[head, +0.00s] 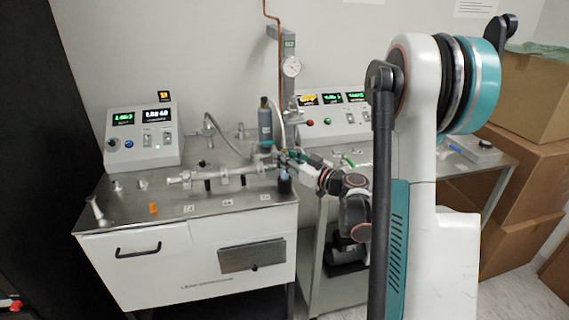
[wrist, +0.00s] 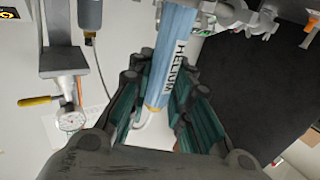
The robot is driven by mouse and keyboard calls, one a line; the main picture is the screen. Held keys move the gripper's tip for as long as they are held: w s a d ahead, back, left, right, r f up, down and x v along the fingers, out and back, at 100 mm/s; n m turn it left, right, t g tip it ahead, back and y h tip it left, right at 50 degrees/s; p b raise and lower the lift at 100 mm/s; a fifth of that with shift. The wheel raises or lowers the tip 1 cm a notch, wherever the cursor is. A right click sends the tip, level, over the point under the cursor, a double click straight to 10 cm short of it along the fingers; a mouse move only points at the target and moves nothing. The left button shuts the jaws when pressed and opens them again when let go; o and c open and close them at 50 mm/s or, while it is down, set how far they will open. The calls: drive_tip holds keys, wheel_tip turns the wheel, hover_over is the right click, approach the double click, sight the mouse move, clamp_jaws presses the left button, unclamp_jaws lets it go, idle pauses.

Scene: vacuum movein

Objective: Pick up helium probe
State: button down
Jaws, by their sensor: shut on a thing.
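The helium probe, a blue cylinder with black HELIUM lettering (wrist: 173,55) and a yellowish end, lies between my fingers in the wrist view. My gripper (wrist: 157,78) is shut on it, with dark, teal-padded fingers on both sides. The probe's upper part runs out of the top of the wrist view. In the head view, my gripper (head: 287,157) is over the right end of the steel bench, beside the standing grey-blue bottle. The probe cannot be clearly told there, as it is small and partly hidden.
The steel bench (head: 130,208) carries metal piping (head: 225,178), a grey-blue bottle (head: 265,125) and a control box (head: 142,138). A second control box (head: 335,118) stands behind. Cardboard boxes (head: 520,160) stand at right.

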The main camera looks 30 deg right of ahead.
drive_tip(key=shift+r, duration=0.1)
wheel_tip(320, 180, up, 20)
drive_tip(key=p, duration=0.7)
drive_tip(key=shift+p, duration=0.3)
